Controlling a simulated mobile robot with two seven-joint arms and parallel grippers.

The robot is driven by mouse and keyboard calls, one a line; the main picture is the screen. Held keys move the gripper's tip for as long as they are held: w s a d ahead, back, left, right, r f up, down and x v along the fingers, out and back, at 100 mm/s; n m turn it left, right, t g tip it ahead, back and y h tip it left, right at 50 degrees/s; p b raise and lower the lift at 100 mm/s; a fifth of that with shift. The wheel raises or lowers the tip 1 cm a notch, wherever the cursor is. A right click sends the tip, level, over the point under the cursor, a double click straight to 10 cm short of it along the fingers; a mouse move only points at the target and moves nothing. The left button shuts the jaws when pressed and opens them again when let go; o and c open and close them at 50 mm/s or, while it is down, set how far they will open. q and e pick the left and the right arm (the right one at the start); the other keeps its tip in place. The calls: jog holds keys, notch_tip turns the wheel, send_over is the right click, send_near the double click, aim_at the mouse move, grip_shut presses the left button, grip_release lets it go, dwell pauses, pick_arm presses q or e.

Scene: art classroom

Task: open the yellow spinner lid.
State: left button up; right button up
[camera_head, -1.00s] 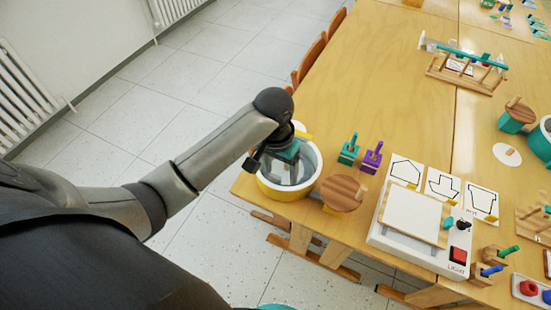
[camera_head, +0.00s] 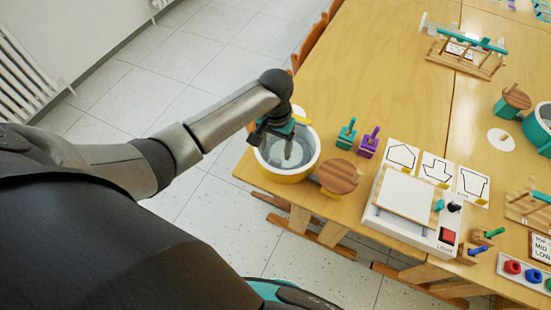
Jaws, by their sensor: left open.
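The yellow spinner (camera_head: 290,174) is a round bowl with a yellow lower wall and a pale rim, near the table's left corner. Its grey inside shows from above. My right gripper is not in view.
Teal (camera_head: 346,134) and purple (camera_head: 369,142) handled stamps stand behind the wooden lid. A white light box (camera_head: 404,200) with shape cards lies to the right. A teal bowl (camera_head: 540,125) is farther right. Wooden chairs (camera_head: 312,42) line the table's far left edge.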

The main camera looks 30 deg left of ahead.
aim_at(275, 160)
pick_arm(q)
notch_tip(275, 160, down, 6)
jog(key=shift+r+b, duration=0.2)
jog(key=shift+b, duration=0.4)
jog(key=shift+c, duration=0.4)
grip_shut()
dwell(0.6)
